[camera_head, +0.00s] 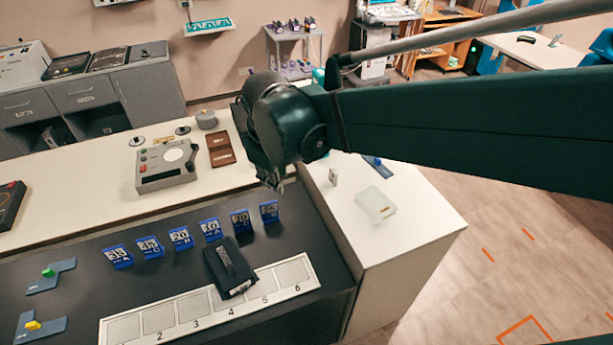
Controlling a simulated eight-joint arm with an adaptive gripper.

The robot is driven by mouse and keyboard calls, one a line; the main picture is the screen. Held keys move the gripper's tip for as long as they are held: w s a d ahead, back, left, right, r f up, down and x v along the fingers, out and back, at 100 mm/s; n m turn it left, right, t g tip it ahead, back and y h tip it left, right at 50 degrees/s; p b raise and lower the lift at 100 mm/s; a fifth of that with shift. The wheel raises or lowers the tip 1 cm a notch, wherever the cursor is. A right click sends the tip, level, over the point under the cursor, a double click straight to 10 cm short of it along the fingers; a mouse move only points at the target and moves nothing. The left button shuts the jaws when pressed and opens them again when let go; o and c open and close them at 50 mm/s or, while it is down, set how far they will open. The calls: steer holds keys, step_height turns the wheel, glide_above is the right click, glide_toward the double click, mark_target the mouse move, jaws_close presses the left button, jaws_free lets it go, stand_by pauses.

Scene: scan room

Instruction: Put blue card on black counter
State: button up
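Several small blue cards with white numbers stand in a row on the black counter (90,262). The leftmost blue card (118,257) and the rightmost blue card (269,211) mark the row's ends. A flat blue piece (373,161) lies on the white counter at the right, partly hidden by my arm; I cannot tell whether it is a card. My gripper (275,186) points down near the back edge of the black counter, above and behind the rightmost card in the picture. Its fingers are small and dark, and I cannot tell if they are open or hold anything.
A white numbered strip (212,318) and a black device (229,268) lie on the black counter, with blue-grey plates (50,277) at left. A grey machine (166,166) and brown wallet-like item (221,152) sit behind. A clear box (376,205) stands on the white counter (415,225).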

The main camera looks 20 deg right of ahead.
steer(key=s+d+r+m+t, duration=0.1)
steer(key=s+d+m+t, duration=0.1)
steer(key=s, duration=0.4)
steer(key=s+d+r+m+t+y, duration=0.1)
steer(key=s+d+m, duration=0.3)
steer(key=s+m, duration=0.2)
steer(key=shift+s+d+t, duration=0.25)
steer(key=shift+s+t, duration=0.1)
steer(key=shift+t, duration=0.05)
steer(key=shift+f, duration=0.15)
